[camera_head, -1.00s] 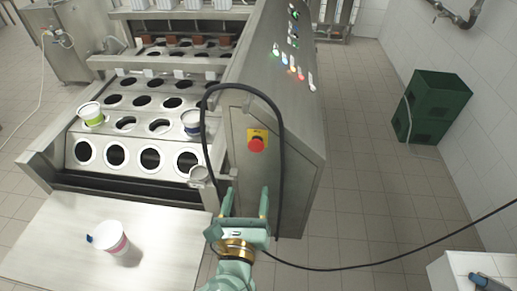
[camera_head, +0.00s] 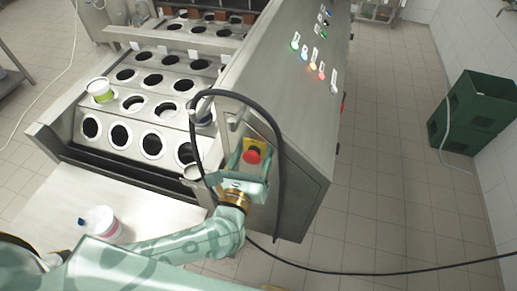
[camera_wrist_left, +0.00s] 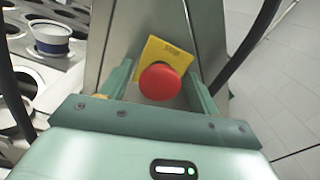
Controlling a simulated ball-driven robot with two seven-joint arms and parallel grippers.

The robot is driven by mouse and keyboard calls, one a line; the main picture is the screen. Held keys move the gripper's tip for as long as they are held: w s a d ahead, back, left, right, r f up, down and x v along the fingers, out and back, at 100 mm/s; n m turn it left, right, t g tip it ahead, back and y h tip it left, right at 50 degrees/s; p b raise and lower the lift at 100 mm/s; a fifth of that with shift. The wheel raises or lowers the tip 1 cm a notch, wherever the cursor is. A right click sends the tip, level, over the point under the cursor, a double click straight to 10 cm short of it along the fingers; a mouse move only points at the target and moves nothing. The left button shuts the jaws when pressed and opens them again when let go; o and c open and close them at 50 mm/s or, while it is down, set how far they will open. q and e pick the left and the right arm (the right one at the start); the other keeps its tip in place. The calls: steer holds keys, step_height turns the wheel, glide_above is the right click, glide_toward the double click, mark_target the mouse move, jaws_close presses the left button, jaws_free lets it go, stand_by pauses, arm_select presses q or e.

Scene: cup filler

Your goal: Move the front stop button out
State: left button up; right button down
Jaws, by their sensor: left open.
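The front stop button (camera_head: 252,156) is a red round knob on a yellow plate, on the front panel of the steel cup-filling machine (camera_head: 288,120). It also shows large in the left wrist view (camera_wrist_left: 160,80). My left gripper (camera_head: 249,160) is at the button, its fingers open on either side of it. In the left wrist view the left gripper (camera_wrist_left: 158,82) has the knob between its two green fingers, with a gap visible on both sides. Whether the fingertips touch the panel cannot be told. My right gripper is not in view.
A black cable (camera_head: 279,165) loops around the button and my gripper, then runs right over the floor. Cups stand on the machine's plate (camera_head: 160,83) and a white-pink cup (camera_head: 102,223) on the table. Green crates (camera_head: 474,113) stand right; the floor between is clear.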

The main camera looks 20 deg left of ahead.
arm_select(q)
steer(key=shift+s, duration=0.1)
steer(key=shift+a, duration=0.1)
steer(key=c, duration=1.3)
steer(key=shift+s, duration=0.35)
jaws_close()
steer(key=shift+s, duration=0.1)
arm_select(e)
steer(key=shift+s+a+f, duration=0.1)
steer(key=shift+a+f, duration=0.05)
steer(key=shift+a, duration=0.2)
arm_select(q)
steer(key=o, duration=1.2)
jaws_free()
steer(key=shift+o, duration=0.5)
steer(key=shift+s, duration=0.2)
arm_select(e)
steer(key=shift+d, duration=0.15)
